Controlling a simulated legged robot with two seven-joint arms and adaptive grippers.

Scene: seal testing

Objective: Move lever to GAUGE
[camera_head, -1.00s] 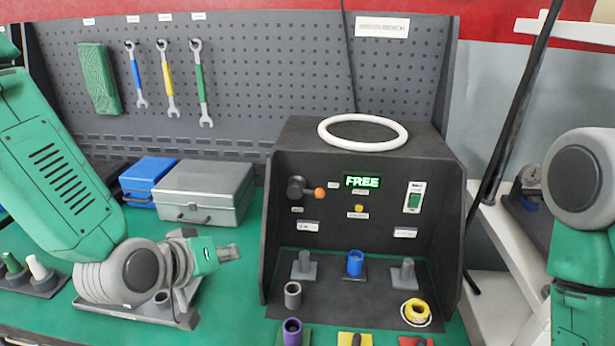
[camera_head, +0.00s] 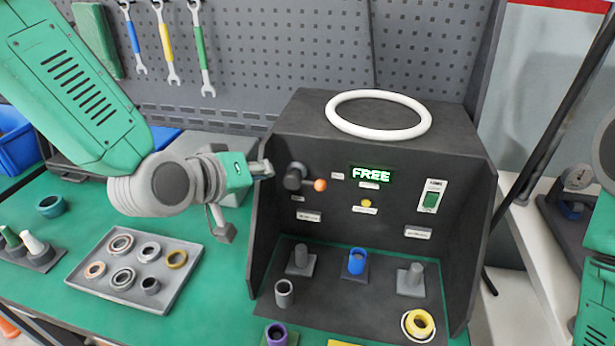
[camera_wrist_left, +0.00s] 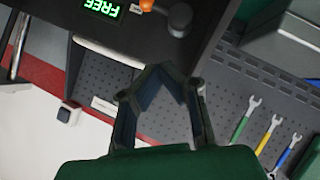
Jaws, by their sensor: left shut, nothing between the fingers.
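The lever (camera_head: 306,181) is on the dark panel of the test box (camera_head: 375,215). It has a grey round hub and an orange knob pointing right. The green display (camera_head: 371,173) beside it reads FREE. My left gripper (camera_head: 268,169) is just left of the hub, at the box's left side wall, and is shut and empty. Whether it touches the box cannot be told. In the left wrist view the gripper's fingertips (camera_wrist_left: 165,72) meet below the lever hub (camera_wrist_left: 179,20) and orange knob (camera_wrist_left: 147,5), apart from them in the picture. My right gripper is out of view.
A white ring (camera_head: 378,113) lies on top of the box. Several posts stand on its base, with a yellow ring (camera_head: 419,322) at the front right. A tray of rings (camera_head: 180,290) is below my left arm. A grey case (camera_head: 90,150) stands behind it.

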